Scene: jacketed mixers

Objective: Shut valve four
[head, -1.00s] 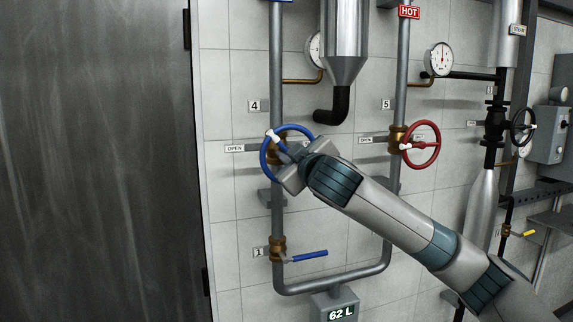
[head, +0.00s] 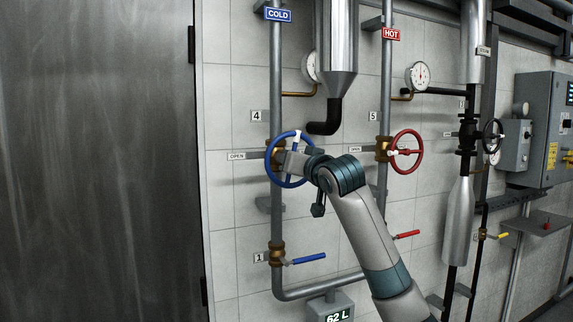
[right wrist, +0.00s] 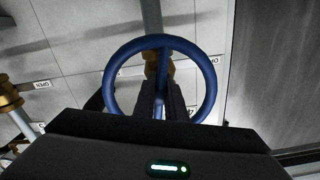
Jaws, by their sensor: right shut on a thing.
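Valve four is the blue handwheel (head: 271,171) on the left pipe, beside the "4" label (head: 256,115). Its brass body (head: 275,150) sits behind it, and a white mark (head: 297,137) shows near the top of its rim. In the head view my right gripper (head: 291,160) is at the middle of the wheel and hides part of it. In the right wrist view the blue wheel (right wrist: 109,85) surrounds the fingers, which are shut on its spoke. My left gripper is not in view.
A red handwheel (head: 420,153) by label 5 is close on the right. A blue lever (head: 309,258) on valve 1 is below, and a red lever (head: 407,235) is lower right. A black spout (head: 325,127) hangs above. A dark door panel (head: 100,160) fills the left.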

